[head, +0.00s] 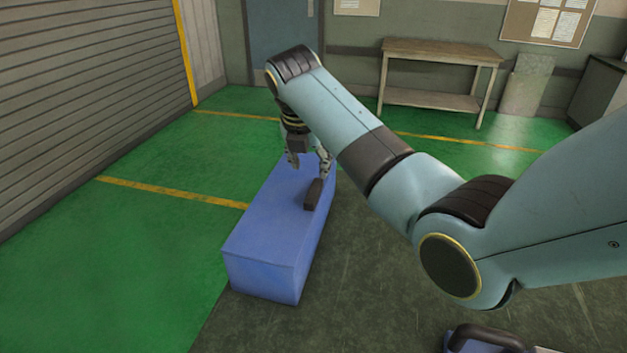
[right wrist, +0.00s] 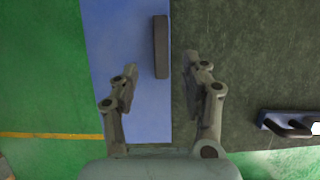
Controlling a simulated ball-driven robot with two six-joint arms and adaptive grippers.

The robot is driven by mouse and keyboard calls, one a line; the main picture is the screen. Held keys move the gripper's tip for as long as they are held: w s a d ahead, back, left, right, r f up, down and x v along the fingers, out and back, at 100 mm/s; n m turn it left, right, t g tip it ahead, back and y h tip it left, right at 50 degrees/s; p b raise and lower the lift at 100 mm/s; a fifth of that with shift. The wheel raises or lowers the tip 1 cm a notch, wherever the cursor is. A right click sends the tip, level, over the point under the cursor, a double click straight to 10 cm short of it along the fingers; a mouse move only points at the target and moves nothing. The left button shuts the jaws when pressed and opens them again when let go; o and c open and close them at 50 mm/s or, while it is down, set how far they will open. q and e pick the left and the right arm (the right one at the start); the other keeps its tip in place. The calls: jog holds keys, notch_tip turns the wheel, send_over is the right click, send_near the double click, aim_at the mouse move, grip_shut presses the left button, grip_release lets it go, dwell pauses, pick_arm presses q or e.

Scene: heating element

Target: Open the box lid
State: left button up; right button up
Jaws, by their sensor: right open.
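A long blue box (head: 265,235) stands on the floor in the middle of the head view, with its lid shut. A dark bar handle (head: 313,194) is on the lid's right edge. My right gripper (head: 308,165) is open and empty over the far part of the box. In the right wrist view, the blue lid (right wrist: 120,50) fills the centre-left and the handle (right wrist: 161,45) runs along its right edge. The open fingers of the right gripper (right wrist: 161,66) lie on either side of the handle's near end in that picture. I cannot tell whether they touch it. My left gripper is out of view.
A wooden table (head: 440,52) with a lower shelf stands by the back wall. A ribbed shutter wall (head: 90,90) is at the left. The green floor (head: 130,260) left of the box is clear. My right arm hides part of the floor on the right.

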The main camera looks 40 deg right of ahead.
aim_at(314, 188)
jog(key=x, duration=0.5)
jog(key=shift+s+f, duration=0.1)
jog(key=shift+s, duration=0.05)
jog(key=x, duration=0.3)
jog(key=shift+d+f, duration=0.1)
jog(key=shift+f, duration=0.15)
jog(key=shift+w+d+f+b, duration=0.1)
jog(key=shift+w+f+b, duration=0.15)
jog(key=shift+b, duration=0.05)
jog(key=c, duration=0.6)
grip_shut()
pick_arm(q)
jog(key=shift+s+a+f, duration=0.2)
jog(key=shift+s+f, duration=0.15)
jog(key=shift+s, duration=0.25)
